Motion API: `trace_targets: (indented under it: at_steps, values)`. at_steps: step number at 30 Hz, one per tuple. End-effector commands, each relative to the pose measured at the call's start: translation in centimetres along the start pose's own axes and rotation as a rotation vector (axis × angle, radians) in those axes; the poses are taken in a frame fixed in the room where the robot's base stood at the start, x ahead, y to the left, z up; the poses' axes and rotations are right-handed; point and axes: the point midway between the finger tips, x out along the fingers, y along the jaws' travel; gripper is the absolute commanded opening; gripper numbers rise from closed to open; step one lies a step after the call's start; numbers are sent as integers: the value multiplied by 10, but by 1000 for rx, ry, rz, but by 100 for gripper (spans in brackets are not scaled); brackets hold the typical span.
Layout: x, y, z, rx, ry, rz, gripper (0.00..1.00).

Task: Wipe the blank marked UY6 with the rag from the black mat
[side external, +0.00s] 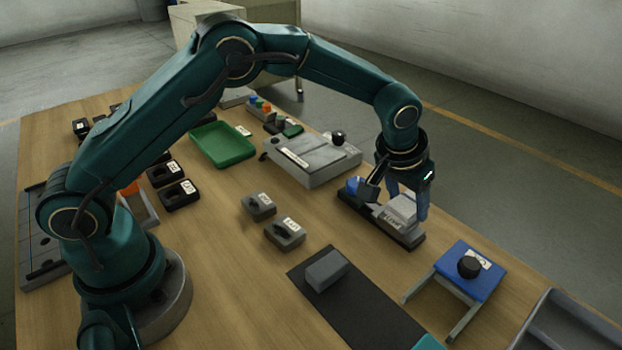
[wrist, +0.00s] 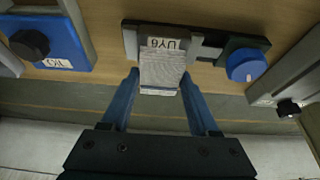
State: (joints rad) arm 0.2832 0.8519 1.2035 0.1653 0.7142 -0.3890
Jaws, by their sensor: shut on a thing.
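My gripper (side external: 408,208) has two blue fingers and is shut on a pale grey rag (side external: 402,206) shaped like a block. In the wrist view the rag (wrist: 162,70) shows a fine woven surface between the fingertips (wrist: 161,76). The blank marked UY6 (wrist: 165,43) sits in a black fixture with a blue knob (wrist: 245,64); its label faces the camera just beyond the rag. In the side view the rag is over the blank (side external: 391,223) and hides much of it. Whether they touch is hard to tell. The black mat (side external: 375,315) lies nearer the front.
A grey block (side external: 326,269) lies on the mat. A blue-topped stand with a black knob (side external: 469,267) is right of the fixture. A grey unit with a black knob (side external: 310,160) stands behind. Loose grey blanks (side external: 284,235) and a green tray (side external: 222,145) are left.

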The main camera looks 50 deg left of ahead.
Motion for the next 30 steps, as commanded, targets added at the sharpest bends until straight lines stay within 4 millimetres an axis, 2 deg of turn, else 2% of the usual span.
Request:
trace_targets:
  at_steps: [4,20,22,24,30]
  values:
    - [3,0,-6,0,-1,0,1]
    - [-13,0,33,3,-4,-1,1]
    - [-16,0,29,1,-1,-2,1]
    - [-35,0,20,-1,6,3,1]
    - [-50,0,15,0,2,1,1]
